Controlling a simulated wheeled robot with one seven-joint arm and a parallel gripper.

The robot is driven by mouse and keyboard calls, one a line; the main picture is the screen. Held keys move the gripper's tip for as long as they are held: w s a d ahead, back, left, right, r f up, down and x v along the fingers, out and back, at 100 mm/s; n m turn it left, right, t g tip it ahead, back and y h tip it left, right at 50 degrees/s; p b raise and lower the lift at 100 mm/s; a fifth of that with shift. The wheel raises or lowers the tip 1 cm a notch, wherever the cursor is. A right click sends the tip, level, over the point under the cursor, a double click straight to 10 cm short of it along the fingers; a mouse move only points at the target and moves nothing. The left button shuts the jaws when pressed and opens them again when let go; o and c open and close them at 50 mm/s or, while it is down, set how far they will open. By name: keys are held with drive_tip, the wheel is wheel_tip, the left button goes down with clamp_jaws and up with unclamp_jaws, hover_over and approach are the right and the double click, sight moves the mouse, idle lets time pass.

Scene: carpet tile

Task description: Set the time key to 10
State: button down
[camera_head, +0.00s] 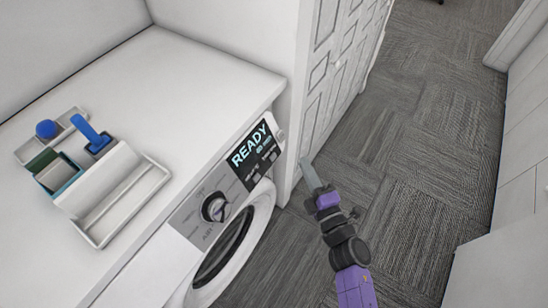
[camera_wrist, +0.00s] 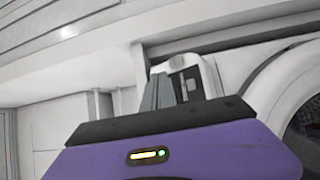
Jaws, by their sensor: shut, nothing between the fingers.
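The washing machine's dark display (camera_head: 252,151) reads "READY", with smaller text below that looks like "60 MIN". Small keys (camera_head: 256,178) sit under it on the control panel; their labels are too small to read, so I cannot tell which is the time key. My gripper (camera_head: 309,172) is shut and empty. It is to the right of the panel in the head view and apart from it. In the wrist view the closed fingers (camera_wrist: 158,92) are in front of a pale, rounded panel end (camera_wrist: 194,80); the keys are not clear there.
A round dial (camera_head: 214,208) and the round door (camera_head: 226,246) are left of and below the display. A divided tray (camera_head: 148,180) with blue-handled items is on the white top. A white panelled door (camera_head: 326,80) stands behind my gripper. Carpet (camera_head: 430,150) is clear on the right.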

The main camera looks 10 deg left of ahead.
sight(273, 157)
drive_tip(key=w+a+f+b, duration=0.2)
drive_tip(key=a+f+b, duration=0.1)
drive_tip(key=a+b, duration=0.3)
drive_tip(key=shift+w+a+f, duration=0.2)
drive_tip(key=shift+a+f, duration=0.1)
idle(1.9)
drive_tip(key=shift+w+a+f+b, duration=0.1)
drive_tip(key=shift+a+b, duration=0.15)
drive_tip(key=shift+b, duration=0.15)
drive_tip(key=shift+w+a+f+b, duration=0.1)
drive_tip(key=shift+a+f+b, duration=0.05)
drive_tip(key=shift+a+b, duration=0.2)
idle(0.6)
drive_tip(key=shift+d, duration=0.1)
drive_tip(key=shift+s+d+r+p, duration=0.25)
drive_tip(key=shift+d+r+p, duration=0.1)
drive_tip(key=shift+d+p, duration=0.35)
drive_tip(key=shift+r, duration=0.1)
